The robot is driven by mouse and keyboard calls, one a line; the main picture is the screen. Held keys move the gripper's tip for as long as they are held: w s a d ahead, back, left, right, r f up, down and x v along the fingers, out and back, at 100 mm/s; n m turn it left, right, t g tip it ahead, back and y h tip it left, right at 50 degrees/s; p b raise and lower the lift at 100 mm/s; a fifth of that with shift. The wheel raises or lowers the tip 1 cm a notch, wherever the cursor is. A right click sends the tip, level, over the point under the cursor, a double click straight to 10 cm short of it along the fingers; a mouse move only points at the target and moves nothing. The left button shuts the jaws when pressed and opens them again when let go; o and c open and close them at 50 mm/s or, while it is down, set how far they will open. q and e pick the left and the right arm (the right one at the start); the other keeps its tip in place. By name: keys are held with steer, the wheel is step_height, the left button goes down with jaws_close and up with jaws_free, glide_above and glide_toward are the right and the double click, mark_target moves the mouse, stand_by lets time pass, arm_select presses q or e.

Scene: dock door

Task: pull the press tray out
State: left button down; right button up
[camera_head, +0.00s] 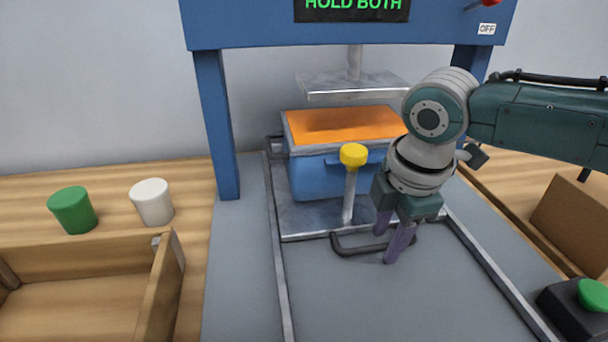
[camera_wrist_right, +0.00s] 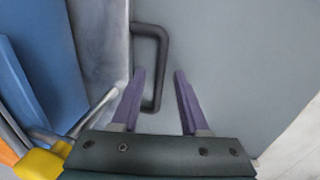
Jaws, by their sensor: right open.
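The press tray (camera_head: 308,218) is a flat metal plate between the rails under the blue press. A dark U-shaped handle (camera_head: 350,251) sticks out from its front edge. A blue bin (camera_head: 312,180) with an orange top sits on the tray under the raised press plate. My right gripper (camera_head: 388,245) is open at the right part of the handle, fingers pointing down. In the right wrist view the handle's bar (camera_wrist_right: 163,60) shows between the two purple fingers (camera_wrist_right: 159,76); I cannot tell whether they touch it. My left gripper is not in view.
A yellow-knobbed lever (camera_head: 353,157) stands upright just left of my right gripper. Blue press posts (camera_head: 217,130) flank the tray. The grey bed (camera_head: 390,310) in front of the handle is clear. A green button box (camera_head: 580,305) is at right; cups (camera_head: 152,202) and a wooden box (camera_head: 160,290) are at left.

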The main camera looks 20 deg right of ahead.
jaws_close()
stand_by(1.3)
